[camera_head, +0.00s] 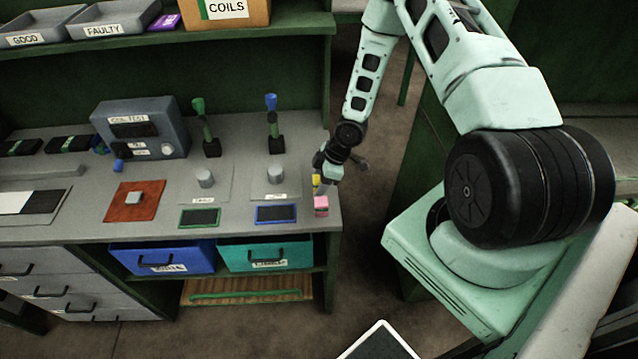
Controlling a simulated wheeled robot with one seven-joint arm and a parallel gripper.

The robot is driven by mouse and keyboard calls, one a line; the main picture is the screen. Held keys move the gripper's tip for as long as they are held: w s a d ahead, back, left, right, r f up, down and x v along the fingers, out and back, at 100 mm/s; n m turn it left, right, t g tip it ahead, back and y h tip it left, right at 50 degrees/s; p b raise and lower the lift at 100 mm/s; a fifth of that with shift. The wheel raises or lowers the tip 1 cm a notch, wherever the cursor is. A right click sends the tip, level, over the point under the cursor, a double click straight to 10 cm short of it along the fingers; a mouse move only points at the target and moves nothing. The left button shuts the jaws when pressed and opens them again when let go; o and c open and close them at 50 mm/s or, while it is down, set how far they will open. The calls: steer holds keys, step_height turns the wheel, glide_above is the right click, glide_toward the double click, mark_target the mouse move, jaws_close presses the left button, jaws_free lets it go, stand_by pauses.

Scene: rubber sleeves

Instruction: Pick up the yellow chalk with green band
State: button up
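A small yellow piece (316,180) shows at the right end of the grey workbench, right beside my gripper (323,187). It may be the yellow chalk; I cannot make out a green band at this size. My gripper points down at the bench's right edge, and its fingers are too small and partly hidden to tell whether they are open or shut. I cannot tell whether they touch the yellow piece. A pink block (321,207) sits just in front of the gripper near the bench corner.
On the bench (250,220) are two metal cylinders (205,178) (276,174), two upright levers (207,130) (272,125), a grey tester box (140,125) and a red mat (120,204). Blue (160,258) and teal (265,252) drawers hang below. Open floor (362,215) lies to the right.

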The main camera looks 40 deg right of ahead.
steer(key=c, duration=1)
steer(key=shift+o, duration=0.2)
steer(key=shift+r, duration=0.1)
step_height(320, 180, up, 10)
steer(key=shift+f, duration=0.1)
